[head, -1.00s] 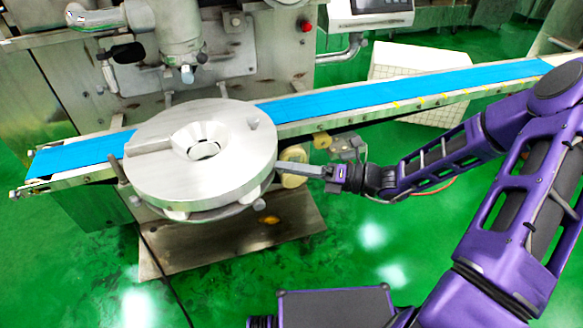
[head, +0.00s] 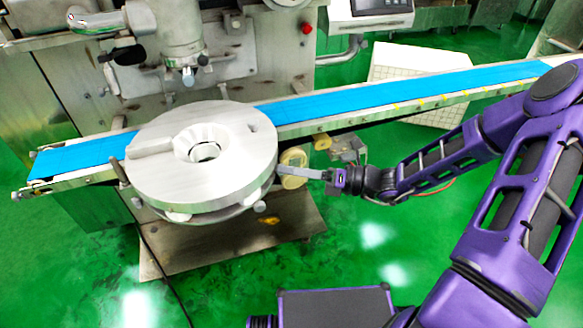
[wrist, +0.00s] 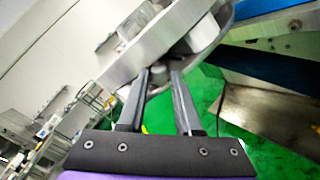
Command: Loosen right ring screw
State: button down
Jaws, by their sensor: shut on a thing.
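The round metal ring assembly (head: 225,172) sits on the machine at the left middle of the head view, with a funnel-like opening in its top. My gripper (head: 281,169) reaches in from the right, its fingertips at the ring's right side. In the wrist view, the two dark fingers of my gripper (wrist: 160,72) converge on a small metal part under the rim of the ring (wrist: 150,45). They are shut on it. This appears to be the right ring screw; the fingers and rim hide most of it, and I cannot tell its turn.
A blue conveyor belt (head: 400,90) runs behind the ring from left to upper right. A pale roller (head: 293,160) stands close behind my fingertips. A metal nozzle (head: 187,76) hangs behind the ring.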

jog(key=shift+n+b, duration=1.85)
jog(key=shift+n, duration=15.25)
jog(key=c, duration=0.6)
grip_release()
